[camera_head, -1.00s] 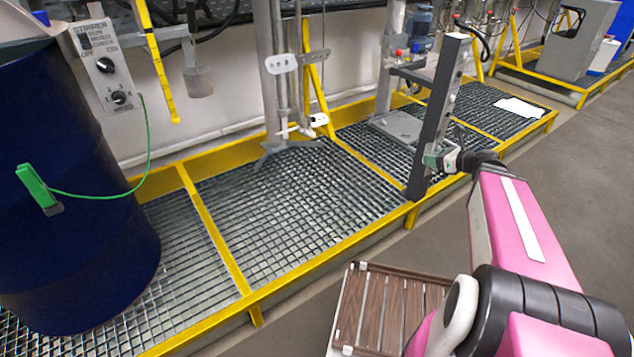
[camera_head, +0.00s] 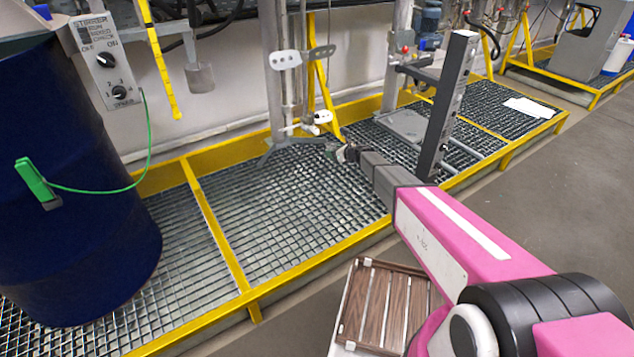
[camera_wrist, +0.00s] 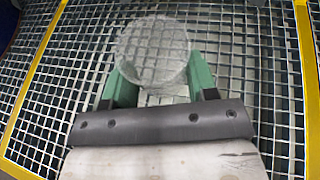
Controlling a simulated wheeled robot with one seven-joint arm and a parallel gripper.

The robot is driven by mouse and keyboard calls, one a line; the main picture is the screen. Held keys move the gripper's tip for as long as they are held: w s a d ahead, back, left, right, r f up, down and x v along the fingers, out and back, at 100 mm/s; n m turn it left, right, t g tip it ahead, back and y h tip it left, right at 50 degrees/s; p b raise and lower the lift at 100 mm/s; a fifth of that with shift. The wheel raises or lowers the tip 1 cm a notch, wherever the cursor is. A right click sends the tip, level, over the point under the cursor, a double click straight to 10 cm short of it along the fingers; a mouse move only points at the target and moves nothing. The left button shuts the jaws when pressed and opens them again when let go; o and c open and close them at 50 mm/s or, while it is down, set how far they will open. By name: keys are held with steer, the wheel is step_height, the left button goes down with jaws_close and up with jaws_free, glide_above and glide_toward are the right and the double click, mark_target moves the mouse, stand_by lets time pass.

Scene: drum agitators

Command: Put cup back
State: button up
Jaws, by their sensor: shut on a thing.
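A clear, see-through cup (camera_wrist: 153,52) is between the two green fingers of my gripper (camera_wrist: 154,88) in the wrist view. The gripper is shut on it, and the cup's round opening faces the wrist camera. The cup is held over the metal grating, which shows through it. In the head view my gripper (camera_head: 335,151) is small, at the end of my outstretched arm, near the foot of the grey stirrer stand. The cup cannot be made out clearly there.
A dark blue drum (camera_head: 75,190) with a green clamp (camera_head: 37,181) stands at left. A dark upright post (camera_head: 447,105) stands right of my gripper. A yellow-framed grating (camera_head: 290,215) lies below. A slatted wooden tray (camera_head: 385,308) is at the front.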

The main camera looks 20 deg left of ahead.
steer(key=a+f, duration=0.5)
steer(key=a, duration=0.4)
steer(key=a+f, duration=0.5)
steer(key=a, duration=0.4)
glide_above(319, 181)
steer(key=shift+n+g, duration=0.3)
steer(key=shift+g, duration=0.1)
step_height(319, 181, down, 8)
steer(key=shift+s+r, duration=0.15)
steer(key=shift+r, duration=0.05)
steer(key=shift+d+f, duration=0.1)
steer(key=shift+f, duration=1.9)
steer(key=shift+f, duration=0.1)
steer(key=o, duration=0.9)
